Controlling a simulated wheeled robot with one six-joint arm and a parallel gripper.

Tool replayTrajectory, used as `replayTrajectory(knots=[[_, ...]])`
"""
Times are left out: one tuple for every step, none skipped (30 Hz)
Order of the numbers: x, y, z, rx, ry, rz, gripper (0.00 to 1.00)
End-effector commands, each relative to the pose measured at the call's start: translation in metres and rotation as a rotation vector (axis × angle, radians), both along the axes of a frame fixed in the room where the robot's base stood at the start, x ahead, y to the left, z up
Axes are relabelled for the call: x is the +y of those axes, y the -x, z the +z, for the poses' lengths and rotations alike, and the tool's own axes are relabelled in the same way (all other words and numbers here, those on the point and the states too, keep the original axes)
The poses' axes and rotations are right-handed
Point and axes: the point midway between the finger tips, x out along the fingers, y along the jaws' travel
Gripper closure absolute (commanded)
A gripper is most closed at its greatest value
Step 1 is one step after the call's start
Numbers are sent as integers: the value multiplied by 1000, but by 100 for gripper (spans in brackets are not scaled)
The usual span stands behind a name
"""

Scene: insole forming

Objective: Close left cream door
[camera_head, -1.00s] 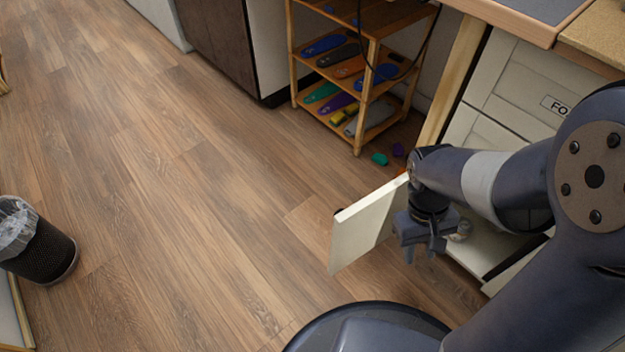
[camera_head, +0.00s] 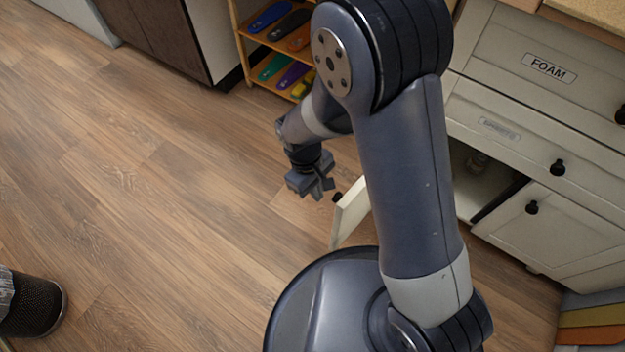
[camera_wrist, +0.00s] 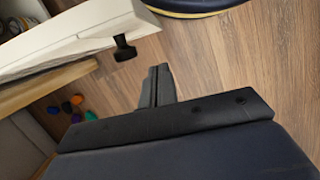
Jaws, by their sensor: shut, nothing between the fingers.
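The left cream door (camera_head: 349,212) stands swung open from the cabinet, mostly hidden behind my arm in the head view. Its dark knob (camera_head: 337,197) faces the side where my gripper is. My gripper (camera_head: 318,190) is shut and empty, up and left of the door, apart from it in that picture. In the wrist view the door (camera_wrist: 75,32) crosses the top left with its black knob (camera_wrist: 124,48). My shut fingers (camera_wrist: 158,85) point towards the floor just right of and below the knob, with a gap between.
The cabinet has a FOAM drawer (camera_head: 548,68) and a closed right cream door (camera_head: 545,225). A wooden shelf with insoles (camera_head: 262,70) stands at the back. A bin (camera_head: 30,305) is far left. The floor (camera_head: 170,210) between is clear.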

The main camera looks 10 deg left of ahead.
Motion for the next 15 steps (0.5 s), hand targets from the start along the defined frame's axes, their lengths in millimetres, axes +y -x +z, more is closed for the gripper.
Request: replayTrajectory(knots=[[-3,2,-15,2,1,-1,100],[-4,3,-20,2,2,-1,100],[-11,6,-14,-1,-1,-2,100],[-15,9,-14,0,-1,-2,100],[-18,10,-13,-1,-1,-2,100],[-23,13,-13,0,-1,-2,100],[-25,15,-13,0,-1,-2,100],[-28,16,-13,-1,-1,-2,100],[-31,18,-12,-1,-1,-2,100],[-33,19,-12,-1,-1,-2,100],[-34,20,-12,-1,-1,-2,100],[-35,21,-12,-1,-1,-2,100],[-36,21,-12,-1,-1,-1,100],[-37,21,-11,0,0,-1,100],[-37,22,-11,0,0,-1,100]])
